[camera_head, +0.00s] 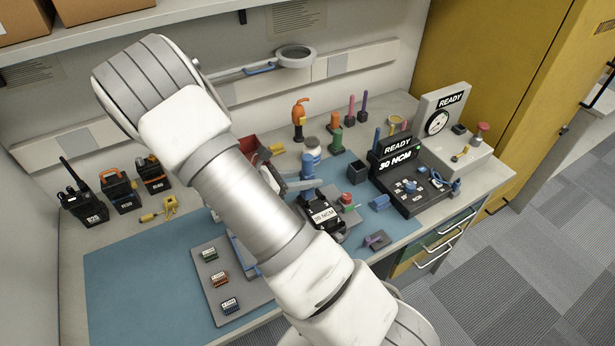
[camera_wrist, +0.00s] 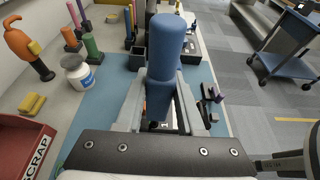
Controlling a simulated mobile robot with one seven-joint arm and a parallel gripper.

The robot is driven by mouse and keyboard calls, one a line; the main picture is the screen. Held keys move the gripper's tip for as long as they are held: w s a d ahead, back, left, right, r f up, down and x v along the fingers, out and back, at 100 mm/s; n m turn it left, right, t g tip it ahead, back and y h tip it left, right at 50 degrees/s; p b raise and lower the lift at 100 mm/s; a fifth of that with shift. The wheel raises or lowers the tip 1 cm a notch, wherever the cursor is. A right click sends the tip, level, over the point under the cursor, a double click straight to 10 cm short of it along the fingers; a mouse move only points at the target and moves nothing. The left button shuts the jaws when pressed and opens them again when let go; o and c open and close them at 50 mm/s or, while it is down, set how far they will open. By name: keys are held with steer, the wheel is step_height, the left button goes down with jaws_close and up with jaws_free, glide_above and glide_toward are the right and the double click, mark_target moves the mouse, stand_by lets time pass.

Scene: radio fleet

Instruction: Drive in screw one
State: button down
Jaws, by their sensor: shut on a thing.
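My gripper (camera_head: 303,185) is shut on a blue driver (camera_head: 308,167), with the handle between its two fingers. In the wrist view, the gripper (camera_wrist: 158,112) grips the driver's blue handle (camera_wrist: 166,55), which stands roughly upright. The driver's tip is hidden behind the handle and fingers. I cannot make out any single screw, nor whether the tip touches anything.
A torque station (camera_head: 410,187) reading READY and 30 NCM stands to the right, with a gauge station (camera_head: 440,122) behind it. A red scrap bin (camera_wrist: 22,143) and a white jar (camera_wrist: 77,72) stand nearby. A grey tray (camera_head: 238,305) holds several small blocks. The mat's left part is clear.

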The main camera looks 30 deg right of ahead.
mark_target(307, 163)
steer(key=shift+r+p, duration=1.75)
steer(key=shift+r, duration=0.8)
steer(key=shift+a, duration=0.1)
steer(key=w+a+n+t+y, duration=0.1)
steer(key=w+a+n+t, duration=0.1)
steer(key=a, duration=0.4)
steer(key=w+a+r+n+t+y, duration=0.1)
steer(key=w+a+n+t+y, duration=0.1)
steer(key=a+n+t, duration=0.3)
steer(key=shift+w+a+r+t, duration=0.15)
steer(key=shift+w+a+t, duration=0.2)
steer(key=shift+a+t, duration=0.35)
